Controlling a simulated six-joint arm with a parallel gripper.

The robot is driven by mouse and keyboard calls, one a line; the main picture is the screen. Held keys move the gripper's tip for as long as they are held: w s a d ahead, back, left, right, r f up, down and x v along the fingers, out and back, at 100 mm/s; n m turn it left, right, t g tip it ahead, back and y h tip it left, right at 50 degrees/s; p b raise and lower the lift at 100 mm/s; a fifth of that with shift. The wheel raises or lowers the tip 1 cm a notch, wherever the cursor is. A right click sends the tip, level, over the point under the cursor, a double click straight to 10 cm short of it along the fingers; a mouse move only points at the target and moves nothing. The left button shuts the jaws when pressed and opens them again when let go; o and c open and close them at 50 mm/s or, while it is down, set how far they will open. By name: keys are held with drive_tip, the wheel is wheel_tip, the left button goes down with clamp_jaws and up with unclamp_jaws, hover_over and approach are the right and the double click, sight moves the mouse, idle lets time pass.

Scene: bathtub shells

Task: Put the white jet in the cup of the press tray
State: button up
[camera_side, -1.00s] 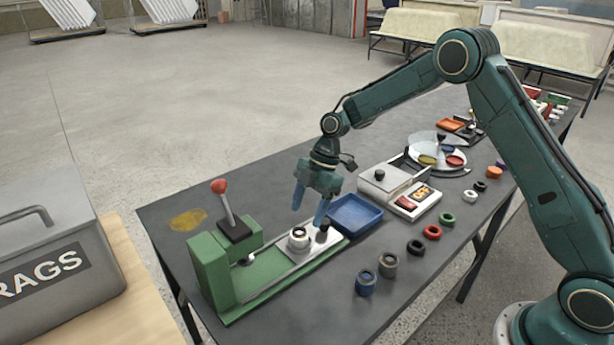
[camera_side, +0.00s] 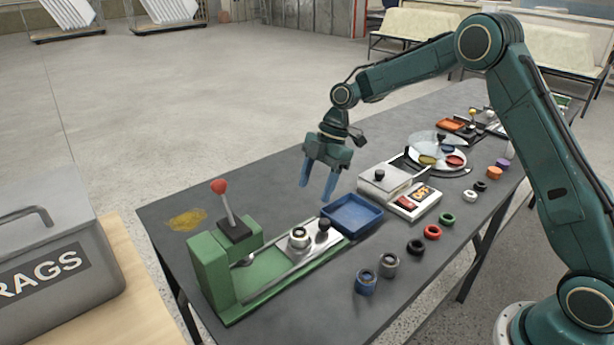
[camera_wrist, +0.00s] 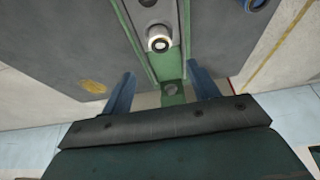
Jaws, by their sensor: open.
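The press (camera_side: 222,262) is green with a red-knobbed lever. Its pale tray (camera_side: 313,236) is drawn out to the right. A pale round cup (camera_side: 299,240) stands on the tray beside a dark knob (camera_side: 323,224). In the wrist view, the cup (camera_wrist: 159,40) shows a white ring, a dark ring and a bright centre; I cannot tell for sure if that is the white jet. A white ring (camera_side: 470,196) lies in the row on the table.
A blue bin (camera_side: 378,213) sits right of the tray. Coloured rings line the table's front edge. The back left table is clear except for a yellow stain (camera_side: 187,219).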

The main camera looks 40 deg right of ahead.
drive_tip(key=s+r+m+t+h, duration=0.25)
drive_tip(key=s+r+m, duration=0.65)
drive_tip(key=s+r, duration=0.7)
drive_tip(key=s+d+m+t+h, duration=0.2)
drive_tip(key=s+m, duration=0.7)
drive_tip(key=s, duration=0.9)
drive_tip(key=shift+d+t, duration=0.55)
drive_tip(key=shift+d, duration=0.35)
